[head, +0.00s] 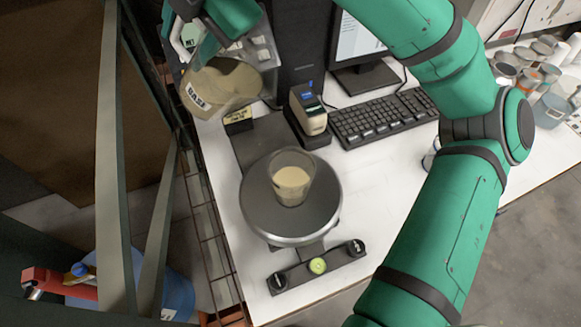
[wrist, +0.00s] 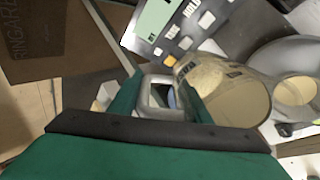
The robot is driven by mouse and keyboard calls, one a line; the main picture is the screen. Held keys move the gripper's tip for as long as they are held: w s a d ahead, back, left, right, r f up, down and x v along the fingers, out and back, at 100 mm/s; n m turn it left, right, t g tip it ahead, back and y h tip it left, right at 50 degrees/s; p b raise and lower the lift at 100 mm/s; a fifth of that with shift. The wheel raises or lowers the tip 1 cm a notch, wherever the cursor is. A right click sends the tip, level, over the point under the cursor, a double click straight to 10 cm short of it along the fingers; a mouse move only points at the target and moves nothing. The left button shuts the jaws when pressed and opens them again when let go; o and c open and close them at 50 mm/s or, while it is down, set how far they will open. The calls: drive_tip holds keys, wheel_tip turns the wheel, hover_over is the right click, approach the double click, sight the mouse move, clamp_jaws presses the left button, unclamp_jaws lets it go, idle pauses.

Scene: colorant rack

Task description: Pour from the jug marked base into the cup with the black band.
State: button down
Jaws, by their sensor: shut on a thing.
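The jug marked base (head: 225,82) is clear and holds beige liquid. It is tilted, in the air at the upper left of the head view, above and behind the cup. My gripper (wrist: 160,88) is shut on the jug's handle (wrist: 157,78); in the wrist view the jug's body (wrist: 215,82) lies right of the fingers. A clear cup (head: 291,180) stands upright on a round grey plate (head: 262,222) and holds beige liquid. It also shows at the wrist view's right edge (wrist: 297,92). No stream between jug and cup is visible.
A small label device (head: 308,112), a keyboard (head: 382,115) and a monitor (head: 365,40) stand right of the jug. A bar with round knobs (head: 317,266) lies before the plate. Several cups (head: 540,75) crowd the far right. A blue bucket (head: 178,290) is at lower left.

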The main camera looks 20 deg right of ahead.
drive_tip(key=shift+s+d+r+p, duration=0.15)
drive_tip(key=shift+p, duration=0.2)
drive_tip(key=shift+t+y, duration=0.3)
drive_tip(key=shift+r+p, duration=0.15)
drive_tip(key=shift+p, duration=0.6)
